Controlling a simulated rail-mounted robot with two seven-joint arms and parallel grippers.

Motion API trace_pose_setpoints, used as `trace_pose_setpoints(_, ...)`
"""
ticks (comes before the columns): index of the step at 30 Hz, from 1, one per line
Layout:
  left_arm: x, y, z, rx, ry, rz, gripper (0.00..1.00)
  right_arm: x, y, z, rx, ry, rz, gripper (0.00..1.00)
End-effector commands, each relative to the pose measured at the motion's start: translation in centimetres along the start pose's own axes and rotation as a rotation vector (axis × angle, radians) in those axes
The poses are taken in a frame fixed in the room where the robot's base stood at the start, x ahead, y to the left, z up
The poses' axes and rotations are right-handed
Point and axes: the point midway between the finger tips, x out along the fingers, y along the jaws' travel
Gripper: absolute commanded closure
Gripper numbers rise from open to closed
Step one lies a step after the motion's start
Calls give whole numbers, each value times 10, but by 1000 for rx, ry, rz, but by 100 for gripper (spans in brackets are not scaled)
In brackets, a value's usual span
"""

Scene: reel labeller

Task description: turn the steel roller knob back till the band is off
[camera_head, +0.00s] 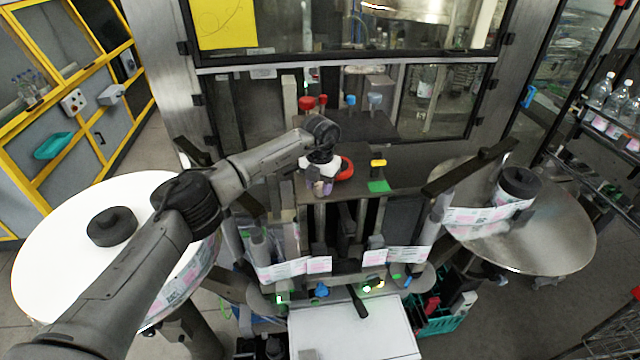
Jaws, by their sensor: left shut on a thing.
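My left arm reaches in from the left over the labeller. Its gripper (322,187) points down at the middle of the machine, beside a red ring-shaped part. The gripper is shut on what appears to be the steel roller knob, which the fingers and wrist mostly hide. How far the knob is turned cannot be seen. A printed label band (285,269) runs across the front rollers, with another stretch at the right (408,254). Whether it is the task's band is unclear. My right gripper is not in view.
A large white reel (60,250) lies at the left under my arm. A steel reel plate (555,235) with a dark hub (518,184) is at the right. Red knobs (307,103) and blue knobs (375,99) stand behind the gripper. A white panel (350,335) is in front.

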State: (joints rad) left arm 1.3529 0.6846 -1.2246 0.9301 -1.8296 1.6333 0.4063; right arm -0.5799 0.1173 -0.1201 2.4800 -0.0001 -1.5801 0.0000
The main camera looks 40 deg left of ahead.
Motion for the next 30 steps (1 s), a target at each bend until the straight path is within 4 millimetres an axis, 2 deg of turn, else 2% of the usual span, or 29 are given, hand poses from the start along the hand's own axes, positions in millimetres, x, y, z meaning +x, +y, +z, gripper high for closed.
trace_pose_setpoints(30, -2, -1, 0, -915, 0, -1, 86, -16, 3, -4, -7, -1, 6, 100)
